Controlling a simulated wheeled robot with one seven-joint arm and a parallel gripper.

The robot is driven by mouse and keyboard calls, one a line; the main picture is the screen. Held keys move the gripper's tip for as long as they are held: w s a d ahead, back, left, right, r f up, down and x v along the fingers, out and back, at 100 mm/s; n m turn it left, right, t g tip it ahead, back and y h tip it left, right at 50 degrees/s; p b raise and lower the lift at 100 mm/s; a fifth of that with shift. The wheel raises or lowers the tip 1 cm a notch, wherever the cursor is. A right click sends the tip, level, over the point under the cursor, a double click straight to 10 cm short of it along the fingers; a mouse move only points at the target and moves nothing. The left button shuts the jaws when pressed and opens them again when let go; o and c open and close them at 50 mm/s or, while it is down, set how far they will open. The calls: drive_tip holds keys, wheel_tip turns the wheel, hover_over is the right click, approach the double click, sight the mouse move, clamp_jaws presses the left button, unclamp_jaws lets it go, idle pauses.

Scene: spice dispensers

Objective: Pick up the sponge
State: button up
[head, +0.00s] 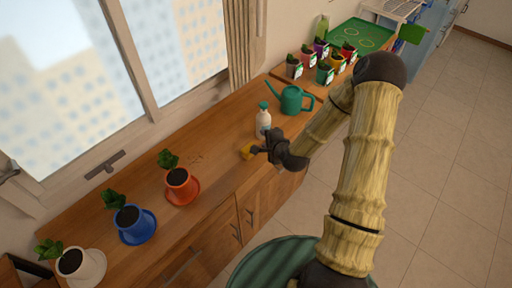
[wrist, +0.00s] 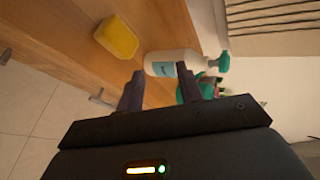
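The yellow sponge (head: 247,152) lies on the wooden counter, just left of my gripper in the head view. It also shows in the wrist view (wrist: 116,37), at the upper left, beyond and to the left of the fingertips and not between them. My gripper (head: 262,149) is above the counter's front part; in the wrist view its two dark fingers (wrist: 160,72) stand apart with nothing held between them. In the head view the gripper partly covers the sponge's right side.
A white spray bottle (head: 263,121) with a teal top stands close behind my gripper. A green watering can (head: 292,100) stands farther back. Potted plants in red (head: 179,187), blue (head: 131,222) and white (head: 78,264) line the counter leftward. Several small pots (head: 324,73) stand at the far end.

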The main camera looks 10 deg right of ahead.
drive_tip(key=s+r+n+g+h, duration=0.1)
drive_tip(key=s+r+n+g, duration=0.3)
drive_tip(key=s+r+n, duration=0.3)
drive_tip(key=s+r+n+g+h, duration=0.1)
drive_tip(key=s+r+n+g, duration=0.3)
drive_tip(key=s+r+n, duration=0.4)
drive_tip(key=s+n, duration=0.1)
drive_tip(key=s, duration=0.6)
drive_tip(key=shift+s+d+r+g+h, duration=0.2)
drive_tip(key=shift+s+g+h, duration=0.1)
drive_tip(key=shift+h, duration=0.1)
drive_tip(key=shift+w+d, duration=0.1)
